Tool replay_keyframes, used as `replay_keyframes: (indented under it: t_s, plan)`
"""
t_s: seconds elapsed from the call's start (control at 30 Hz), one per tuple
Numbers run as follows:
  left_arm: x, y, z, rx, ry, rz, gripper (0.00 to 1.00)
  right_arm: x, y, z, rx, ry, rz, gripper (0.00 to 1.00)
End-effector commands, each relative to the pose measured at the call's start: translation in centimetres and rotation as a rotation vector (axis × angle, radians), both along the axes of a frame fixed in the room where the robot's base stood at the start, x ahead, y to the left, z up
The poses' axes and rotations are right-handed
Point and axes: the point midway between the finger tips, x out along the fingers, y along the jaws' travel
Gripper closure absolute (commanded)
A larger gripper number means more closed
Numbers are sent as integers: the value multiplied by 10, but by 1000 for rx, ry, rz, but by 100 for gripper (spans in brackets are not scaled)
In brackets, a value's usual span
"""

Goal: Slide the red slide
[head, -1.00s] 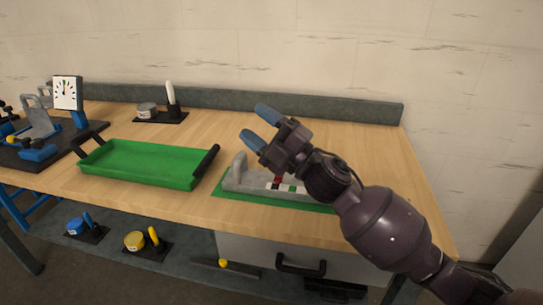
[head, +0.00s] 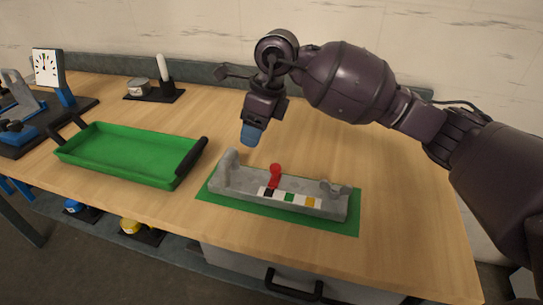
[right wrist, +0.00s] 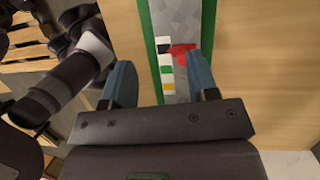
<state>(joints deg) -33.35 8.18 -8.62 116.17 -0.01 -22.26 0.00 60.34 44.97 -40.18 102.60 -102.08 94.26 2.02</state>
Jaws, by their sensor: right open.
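The red slide (head: 275,173) is a red knob that stands up from the grey rail block (head: 235,180), on a green mat (head: 352,222). It is beside the black mark of a strip with black, green and yellow marks on white. In the right wrist view the red slide (right wrist: 181,52) shows between the finger lines, nearer the right finger. My right gripper (head: 251,133) points down above and behind the block, to the left of the slide. It is open and empty, apart from the slide. My left gripper is not in view.
A green tray (head: 118,155) with dark handles is on the bench to the left of the block. A dark holder with a white upright piece (head: 163,69) and a dial stand (head: 47,67) are further back. The bench right of the mat is clear.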

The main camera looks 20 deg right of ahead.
Motion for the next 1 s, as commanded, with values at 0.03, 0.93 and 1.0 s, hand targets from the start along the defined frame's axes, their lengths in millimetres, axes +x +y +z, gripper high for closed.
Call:
replay_keyframes:
  t_s: [0.03, 0.93, 1.0]
  plan:
    - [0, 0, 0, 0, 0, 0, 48, 0, -11, -3, -69, 2, -10, 46]
    - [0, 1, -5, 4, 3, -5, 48, -8, -44, -91, -274, 58, -30, 46]
    - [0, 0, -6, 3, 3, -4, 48, -7, -45, -99, -276, 57, -31, 46]
